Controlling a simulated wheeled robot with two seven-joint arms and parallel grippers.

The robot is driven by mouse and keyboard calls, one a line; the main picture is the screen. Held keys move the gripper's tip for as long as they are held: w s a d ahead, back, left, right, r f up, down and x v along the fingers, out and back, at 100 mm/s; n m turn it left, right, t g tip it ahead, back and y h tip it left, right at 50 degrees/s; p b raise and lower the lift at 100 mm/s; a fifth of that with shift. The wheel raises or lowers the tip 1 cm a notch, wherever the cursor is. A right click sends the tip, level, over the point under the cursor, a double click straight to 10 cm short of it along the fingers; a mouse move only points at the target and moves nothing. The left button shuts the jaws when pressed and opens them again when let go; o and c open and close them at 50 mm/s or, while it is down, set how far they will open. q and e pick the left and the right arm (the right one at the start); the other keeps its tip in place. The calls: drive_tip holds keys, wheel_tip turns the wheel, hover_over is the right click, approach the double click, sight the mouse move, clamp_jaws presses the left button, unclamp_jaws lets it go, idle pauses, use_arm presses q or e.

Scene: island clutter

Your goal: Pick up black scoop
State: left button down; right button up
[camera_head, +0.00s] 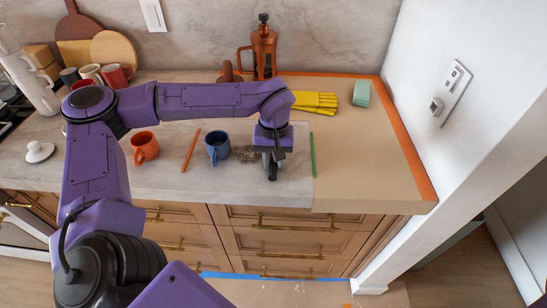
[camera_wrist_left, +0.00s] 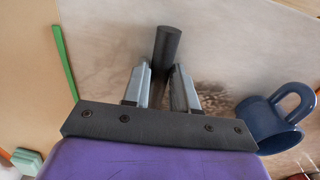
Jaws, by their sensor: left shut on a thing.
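The black scoop (camera_wrist_left: 167,44) shows in the left wrist view as a dark round handle between my left gripper's fingers. In the head view its dark end (camera_head: 272,173) pokes out below the gripper, near the counter's front edge. My left gripper (camera_head: 270,158) points down over the counter and is shut on the scoop; its two grey fingers (camera_wrist_left: 161,72) flank the handle in the wrist view. The rest of the scoop is hidden by the gripper, and I cannot tell whether it touches the counter. My right gripper is not in view.
A blue mug (camera_head: 217,149) stands just left of the gripper, with dark grains (camera_head: 245,154) between them. A green stick (camera_head: 313,155) lies to the right. An orange pencil-like stick (camera_head: 190,150) and orange mug (camera_head: 144,147) are farther left. The right counter (camera_head: 370,155) is mostly clear.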

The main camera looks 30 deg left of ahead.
use_arm(q)
drive_tip(key=shift+r, duration=0.55)
drive_tip(key=s+a+r+b, duration=0.1)
drive_tip(key=s+a+r, duration=0.1)
drive_tip(key=s+r, duration=1)
drive_tip(key=shift+s+b, duration=0.3)
drive_tip(key=shift+s, duration=0.65)
drive_tip(key=c, duration=1.6)
unclamp_jaws()
clamp_jaws()
